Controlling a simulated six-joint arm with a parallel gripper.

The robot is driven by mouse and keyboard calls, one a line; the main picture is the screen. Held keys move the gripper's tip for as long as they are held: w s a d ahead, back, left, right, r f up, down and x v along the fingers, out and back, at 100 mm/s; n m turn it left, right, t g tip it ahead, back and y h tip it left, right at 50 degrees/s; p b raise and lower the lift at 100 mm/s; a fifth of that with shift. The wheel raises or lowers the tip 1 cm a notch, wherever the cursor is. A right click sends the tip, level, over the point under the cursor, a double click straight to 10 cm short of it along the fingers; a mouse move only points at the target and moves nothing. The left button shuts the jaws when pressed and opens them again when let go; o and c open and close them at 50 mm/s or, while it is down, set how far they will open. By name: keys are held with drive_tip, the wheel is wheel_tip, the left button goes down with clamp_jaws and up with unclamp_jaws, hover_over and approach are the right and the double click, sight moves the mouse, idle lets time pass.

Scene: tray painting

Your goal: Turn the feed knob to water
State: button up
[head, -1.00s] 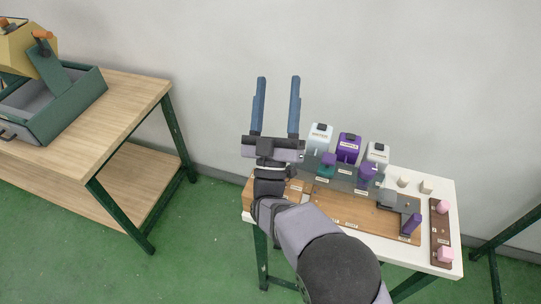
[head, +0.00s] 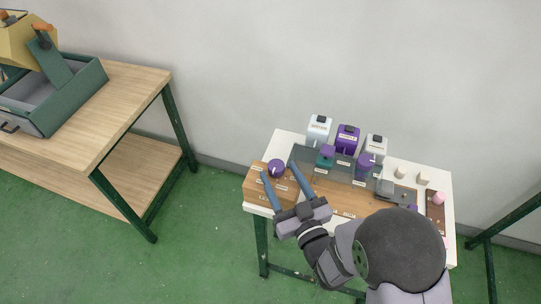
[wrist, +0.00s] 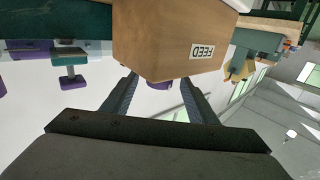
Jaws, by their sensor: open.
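The purple feed knob (head: 276,168) sits on a wooden box (head: 256,189) at the left end of the white table. In the wrist view the box (wrist: 150,45) carries a "FEED" label (wrist: 202,51), and the knob (wrist: 159,86) shows as a purple sliver below its edge. My gripper (head: 278,167) is open, its two blue fingers reaching to either side of the knob in the head view. I cannot tell whether they touch it. The knob's setting is too small to read. A white bottle (head: 318,132), its label apparently reading water, stands at the back.
A purple bottle (head: 347,140) and another pale bottle (head: 376,149) stand beside it. Purple and green stamp-like pieces (head: 325,158) stand in front. My arm covers the table's front right. A wooden workbench (head: 130,88) with a green tray stands at left.

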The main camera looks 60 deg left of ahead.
sight(273, 161)
drive_tip(key=a+p, duration=0.1)
drive_tip(key=a, duration=0.1)
drive_tip(key=a+p, duration=0.1)
drive_tip(key=a, duration=0.2)
drive_tip(key=shift+w+a+r, duration=0.1)
drive_tip(key=shift+w+a, duration=0.05)
drive_tip(key=shift+w, duration=0.05)
drive_tip(key=shift+w+a, duration=0.1)
drive_tip(key=shift+a, duration=0.8)
drive_tip(key=c, duration=1.1)
